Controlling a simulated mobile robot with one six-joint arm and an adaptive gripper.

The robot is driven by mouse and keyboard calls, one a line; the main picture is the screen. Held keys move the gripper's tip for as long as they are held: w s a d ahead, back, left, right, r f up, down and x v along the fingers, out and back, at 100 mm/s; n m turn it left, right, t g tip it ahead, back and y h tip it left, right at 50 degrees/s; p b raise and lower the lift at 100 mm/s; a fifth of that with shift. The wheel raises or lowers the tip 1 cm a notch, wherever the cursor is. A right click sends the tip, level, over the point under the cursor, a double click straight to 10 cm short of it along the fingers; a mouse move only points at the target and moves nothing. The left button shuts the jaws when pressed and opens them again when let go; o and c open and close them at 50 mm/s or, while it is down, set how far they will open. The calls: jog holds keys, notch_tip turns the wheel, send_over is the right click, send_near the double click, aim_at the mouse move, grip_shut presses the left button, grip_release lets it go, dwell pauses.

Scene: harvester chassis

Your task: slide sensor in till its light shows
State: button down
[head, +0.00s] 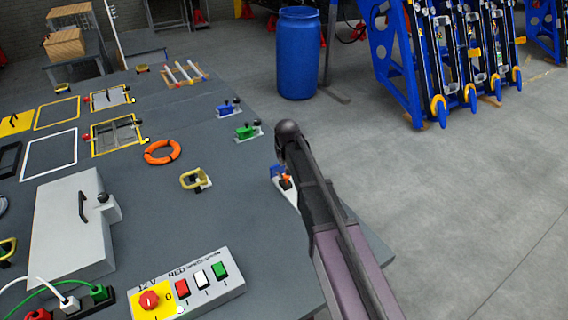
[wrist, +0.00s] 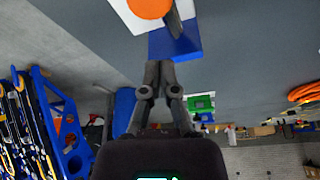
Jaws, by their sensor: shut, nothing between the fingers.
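A fixture with a blue block (head: 277,171) and an orange part (head: 286,183) on a white plate (head: 290,195) sits near the table's right edge, partly hidden by my arm in the head view. In the wrist view the blue block (wrist: 178,42), a round orange part (wrist: 150,6) and the white plate (wrist: 128,16) show at the top. A dark rod lies beside the orange part. I cannot tell which part is the sensor, and I see no lit light. My gripper (wrist: 158,66) is shut and empty, its fingertips at or very close to the blue block; contact is unclear.
A green fixture (head: 247,131), another blue fixture (head: 229,108) and a yellow-handled fixture (head: 194,179) stand on the grey table. An orange ring (head: 162,152), a white case (head: 70,230) and a switch box (head: 190,288) lie to the left. A blue barrel (head: 298,55) stands beyond.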

jog(key=p+v, duration=0.7)
jog(key=v, duration=0.2)
jog(key=shift+p, duration=0.3)
jog(key=shift+s, duration=0.1)
jog(key=s+d+f+m+g+h, duration=0.1)
jog(key=s+d+m+g, duration=0.2)
jog(key=s+d, duration=1.8)
jog(key=s, duration=0.3)
jog(key=shift+d+g, duration=0.15)
jog(key=shift+g, duration=0.15)
